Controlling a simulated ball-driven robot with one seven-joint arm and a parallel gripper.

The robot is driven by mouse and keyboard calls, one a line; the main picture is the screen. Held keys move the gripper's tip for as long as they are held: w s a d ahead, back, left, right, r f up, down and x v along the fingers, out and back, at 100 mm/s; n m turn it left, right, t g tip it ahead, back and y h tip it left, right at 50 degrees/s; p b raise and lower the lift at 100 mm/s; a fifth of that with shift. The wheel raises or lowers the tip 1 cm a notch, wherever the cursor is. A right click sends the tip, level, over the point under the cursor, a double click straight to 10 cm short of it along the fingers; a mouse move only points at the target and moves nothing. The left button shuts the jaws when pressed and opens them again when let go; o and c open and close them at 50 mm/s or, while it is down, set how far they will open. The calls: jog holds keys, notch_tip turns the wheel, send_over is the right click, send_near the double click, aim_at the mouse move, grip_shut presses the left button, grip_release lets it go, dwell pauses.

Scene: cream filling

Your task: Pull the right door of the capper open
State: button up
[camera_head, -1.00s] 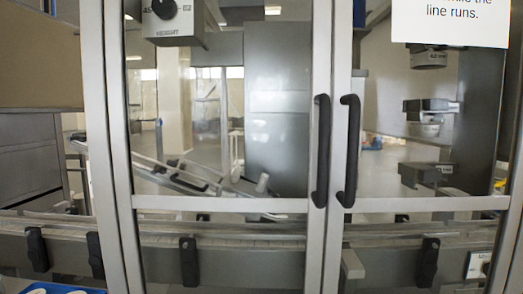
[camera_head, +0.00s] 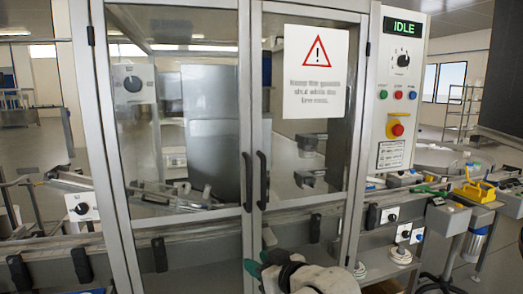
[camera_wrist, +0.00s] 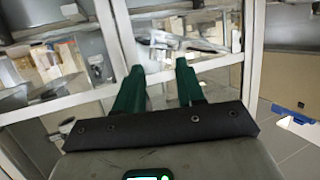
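The capper is a metal-framed cabinet with two glass doors. The right door (camera_head: 300,150) carries a white warning sign and appears shut beside the left door (camera_head: 190,130). The right door's black upright handle (camera_head: 261,180) is next to the left door's black handle (camera_head: 247,182). My gripper (camera_head: 254,266) is at the bottom middle, below the handles and apart from them in the picture. In the wrist view, its two green fingers (camera_wrist: 158,75) stand apart with nothing between them; metal frame bars and glass show beyond. No handle is clearly seen in the wrist view.
Right of the doors is a control panel (camera_head: 396,90) reading IDLE, with a red stop button on yellow. A conveyor with black clamps (camera_head: 80,265) runs across low down. A yellow item (camera_head: 474,190) is on the bench at right. Open floor shows at far left.

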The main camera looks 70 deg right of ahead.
aim_at(265, 182)
jog(key=s+d+r+m+t+h+p, duration=0.1)
jog(key=s+d+r+h+p, duration=0.15)
jog(key=r, duration=0.45)
jog(key=s+d+r+m+t+h+p, duration=0.1)
jog(key=d+r, duration=0.2)
jog(key=r, duration=0.5)
jog(key=x, duration=0.3)
jog(key=p+x, duration=0.1)
jog(key=x, duration=0.3)
jog(key=p+x, duration=0.1)
jog(key=x, duration=0.2)
jog(key=shift+d, duration=0.55)
jog(key=shift+c, duration=0.2)
grip_shut()
